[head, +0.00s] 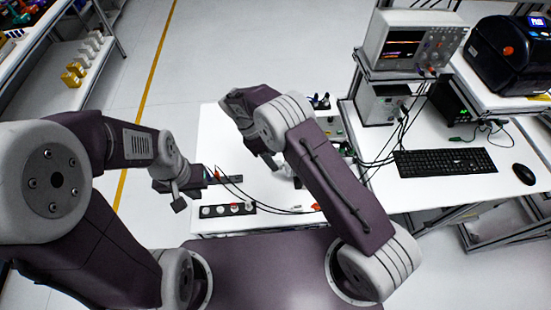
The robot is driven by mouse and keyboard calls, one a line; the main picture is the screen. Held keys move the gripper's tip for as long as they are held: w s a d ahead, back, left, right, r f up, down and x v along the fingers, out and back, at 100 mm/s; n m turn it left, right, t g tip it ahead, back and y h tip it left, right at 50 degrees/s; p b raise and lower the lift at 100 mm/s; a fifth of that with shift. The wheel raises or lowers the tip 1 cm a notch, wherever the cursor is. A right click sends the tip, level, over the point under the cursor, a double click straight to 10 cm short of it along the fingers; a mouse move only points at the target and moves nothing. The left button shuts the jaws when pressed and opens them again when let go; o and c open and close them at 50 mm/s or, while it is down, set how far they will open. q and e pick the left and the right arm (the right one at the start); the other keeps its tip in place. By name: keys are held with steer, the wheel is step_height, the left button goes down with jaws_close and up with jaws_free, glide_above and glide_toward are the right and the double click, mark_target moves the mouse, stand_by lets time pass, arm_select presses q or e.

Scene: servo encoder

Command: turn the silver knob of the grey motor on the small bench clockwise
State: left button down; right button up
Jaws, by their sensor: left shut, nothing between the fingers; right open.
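The small white bench (222,130) stands in front of me in the head view. My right gripper (280,168) is open over its right half, low above the bench top. A small pale grey shape (287,171) shows close by it; I cannot tell whether this is the grey motor. The silver knob cannot be made out, and my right arm hides part of the bench. My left gripper (178,204) is shut and empty near the bench's left edge, apart from the pale shape.
A dark strip with round knobs (228,209) lies at the bench front, with loose cables beside it. Small parts (320,102) sit at the far right of the bench. To the right, a desk holds an oscilloscope (408,43), keyboard (445,162) and mouse (523,174). Shelves stand left.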

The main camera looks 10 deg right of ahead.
mark_target(280, 165)
steer(key=shift+x, duration=1.4)
jaws_close()
steer(key=shift+t+p, duration=0.3)
steer(key=shift+p, duration=0.05)
steer(key=shift+s+t, duration=0.15)
steer(key=shift+t, duration=0.35)
steer(key=shift+f+t+b, duration=0.1)
steer(key=shift+t+b, duration=0.25)
steer(key=shift+t, duration=0.05)
steer(key=t+b, duration=0.1)
steer(key=b, duration=0.2)
steer(key=t+b, duration=0.1)
steer(key=b, duration=0.2)
steer(key=m+t+b, duration=0.1)
steer(key=b, duration=0.2)
steer(key=shift+s+f+t, duration=0.3)
steer(key=shift+s+t, duration=0.05)
steer(key=shift+t, duration=0.05)
steer(key=shift+r+b, duration=0.15)
steer(key=shift+b, duration=0.4)
steer(key=shift+r+t, duration=0.15)
steer(key=shift+t, duration=0.15)
